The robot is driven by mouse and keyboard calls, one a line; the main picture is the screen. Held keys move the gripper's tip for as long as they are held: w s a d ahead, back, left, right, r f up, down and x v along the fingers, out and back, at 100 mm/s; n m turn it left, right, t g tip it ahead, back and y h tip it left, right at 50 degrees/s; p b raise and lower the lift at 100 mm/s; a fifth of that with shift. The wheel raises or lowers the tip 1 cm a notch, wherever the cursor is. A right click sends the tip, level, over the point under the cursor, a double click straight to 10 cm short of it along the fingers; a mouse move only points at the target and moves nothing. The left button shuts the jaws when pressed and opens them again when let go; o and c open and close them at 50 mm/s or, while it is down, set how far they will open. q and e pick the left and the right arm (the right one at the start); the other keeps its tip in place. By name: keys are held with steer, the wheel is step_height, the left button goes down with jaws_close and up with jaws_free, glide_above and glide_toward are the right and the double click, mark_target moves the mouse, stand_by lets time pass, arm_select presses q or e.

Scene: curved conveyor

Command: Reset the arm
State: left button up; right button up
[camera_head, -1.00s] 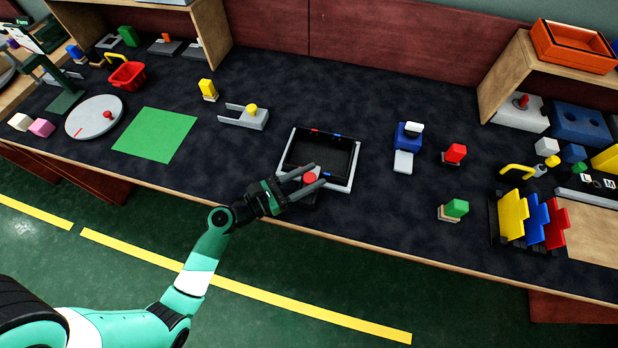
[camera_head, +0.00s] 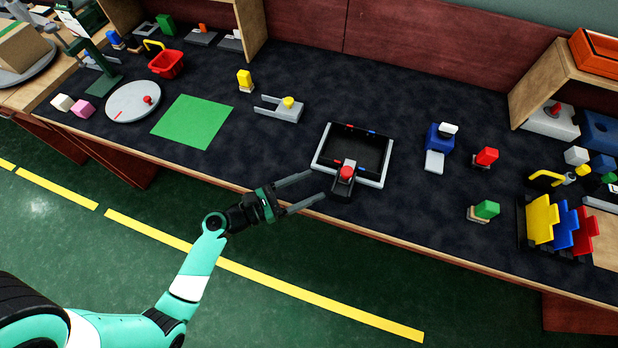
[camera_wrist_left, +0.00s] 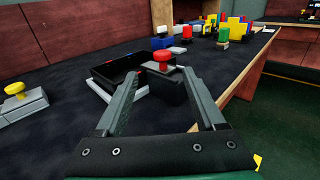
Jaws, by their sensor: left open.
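My left arm reaches in from the lower left in the head view. Its gripper (camera_head: 308,189) is open and empty, near the front edge of the table. In the left wrist view its two fingers (camera_wrist_left: 167,100) stand apart, with a black block topped by a red knob (camera_wrist_left: 164,57) beyond them. In the head view that red knob (camera_head: 346,173) sits at the front of a grey-rimmed black tray (camera_head: 319,158), right of my fingertips and apart from them. My right gripper does not show.
A green mat (camera_head: 192,122) and a round grey disc (camera_head: 133,103) lie to the left. A grey fork-shaped piece with a yellow knob (camera_head: 289,103) stands behind the gripper. Yellow, blue and red panels (camera_head: 541,220) stand at the right. Dark table between is mostly clear.

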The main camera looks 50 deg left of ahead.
arm_select(q)
steer(key=shift+s, duration=0.45)
steer(key=shift+w, duration=0.1)
steer(key=shift+w, duration=0.15)
